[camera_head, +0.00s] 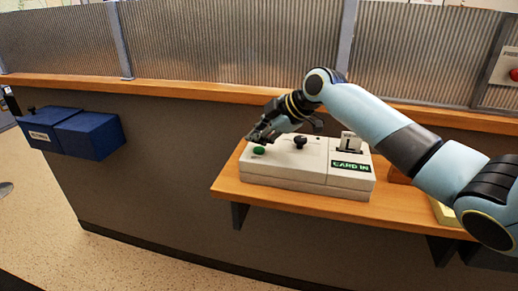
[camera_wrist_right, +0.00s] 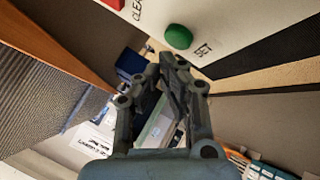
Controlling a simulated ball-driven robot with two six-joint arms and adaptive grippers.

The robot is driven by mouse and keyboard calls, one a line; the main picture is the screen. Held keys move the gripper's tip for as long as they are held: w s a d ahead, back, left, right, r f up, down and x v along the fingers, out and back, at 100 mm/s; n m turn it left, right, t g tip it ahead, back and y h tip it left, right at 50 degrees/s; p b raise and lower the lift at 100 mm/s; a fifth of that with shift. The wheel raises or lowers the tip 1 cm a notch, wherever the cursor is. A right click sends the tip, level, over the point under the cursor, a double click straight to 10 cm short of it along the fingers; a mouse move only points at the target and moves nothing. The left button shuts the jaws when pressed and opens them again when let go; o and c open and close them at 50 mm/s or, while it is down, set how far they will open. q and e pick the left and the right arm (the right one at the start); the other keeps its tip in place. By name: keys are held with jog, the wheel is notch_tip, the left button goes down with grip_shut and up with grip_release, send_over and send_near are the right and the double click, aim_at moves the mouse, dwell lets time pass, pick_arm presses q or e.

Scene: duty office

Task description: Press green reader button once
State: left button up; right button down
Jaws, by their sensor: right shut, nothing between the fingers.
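The card reader (camera_head: 285,175) is a cream box with a green "CARD IN" label, standing on a wooden shelf. Its green button (camera_head: 259,151) is round and sits on the top near the left end. My right gripper (camera_head: 253,138) is shut and empty, with its fingertips just above and beside the button in the head view. In the right wrist view the green button (camera_wrist_right: 178,37) shows whole, just beyond the shut fingertips (camera_wrist_right: 174,62). A gap seems to show between them, but I cannot tell its depth. My left gripper is not in view.
A black knob (camera_head: 300,142) stands on the reader, right of the button, and a slot piece (camera_head: 350,141) stands at its right end. The wooden shelf (camera_head: 225,188) runs below. A blue box (camera_head: 90,134) is on the wall at left. Red buttons show at right (camera_head: 514,75) and in the wrist view (camera_wrist_right: 113,4).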

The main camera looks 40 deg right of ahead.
aim_at(258, 150)
jog(key=shift+f, duration=0.15)
dwell(0.6)
jog(key=shift+f, duration=0.3)
jog(key=shift+f+b, duration=0.45)
jog(key=shift+b, duration=0.15)
dwell(0.4)
dwell(0.4)
jog(key=shift+r+p, duration=0.75)
jog(key=shift+r, duration=0.15)
jog(key=shift+r, duration=0.1)
notch_tip(258, 150, up, 5)
jog(key=p, duration=0.4)
dwell(0.4)
